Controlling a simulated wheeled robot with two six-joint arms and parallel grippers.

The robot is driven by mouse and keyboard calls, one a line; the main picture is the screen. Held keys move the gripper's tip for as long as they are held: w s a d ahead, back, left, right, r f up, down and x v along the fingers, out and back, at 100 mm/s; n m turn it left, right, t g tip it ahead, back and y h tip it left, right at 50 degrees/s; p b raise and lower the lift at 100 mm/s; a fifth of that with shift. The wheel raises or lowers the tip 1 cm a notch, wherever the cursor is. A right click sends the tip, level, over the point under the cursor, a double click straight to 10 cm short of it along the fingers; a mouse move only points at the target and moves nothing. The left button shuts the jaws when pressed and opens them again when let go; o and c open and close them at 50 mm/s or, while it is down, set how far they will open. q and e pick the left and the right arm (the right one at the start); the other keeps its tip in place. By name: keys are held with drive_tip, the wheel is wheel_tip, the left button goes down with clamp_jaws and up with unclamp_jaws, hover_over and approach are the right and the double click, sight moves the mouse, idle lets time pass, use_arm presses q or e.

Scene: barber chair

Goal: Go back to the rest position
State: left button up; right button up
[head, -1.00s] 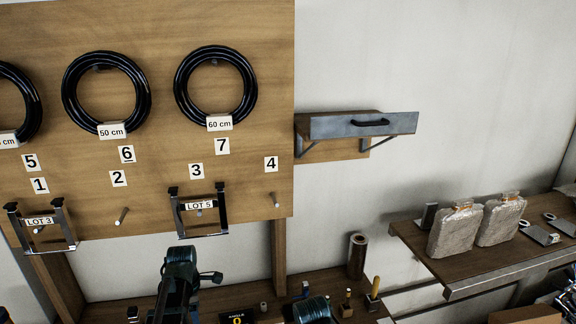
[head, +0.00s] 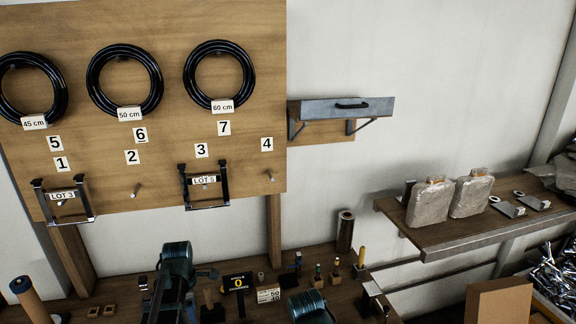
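Neither of my grippers shows in the head view, so I cannot see whether they are open or shut. The task line names no object of its own.
A wooden board (head: 265,60) carries black hose coils (head: 219,75) and U-shaped brackets (head: 205,186). A drawer shelf (head: 347,108) and a shelf (head: 455,240) with two bags (head: 430,203) lie right.

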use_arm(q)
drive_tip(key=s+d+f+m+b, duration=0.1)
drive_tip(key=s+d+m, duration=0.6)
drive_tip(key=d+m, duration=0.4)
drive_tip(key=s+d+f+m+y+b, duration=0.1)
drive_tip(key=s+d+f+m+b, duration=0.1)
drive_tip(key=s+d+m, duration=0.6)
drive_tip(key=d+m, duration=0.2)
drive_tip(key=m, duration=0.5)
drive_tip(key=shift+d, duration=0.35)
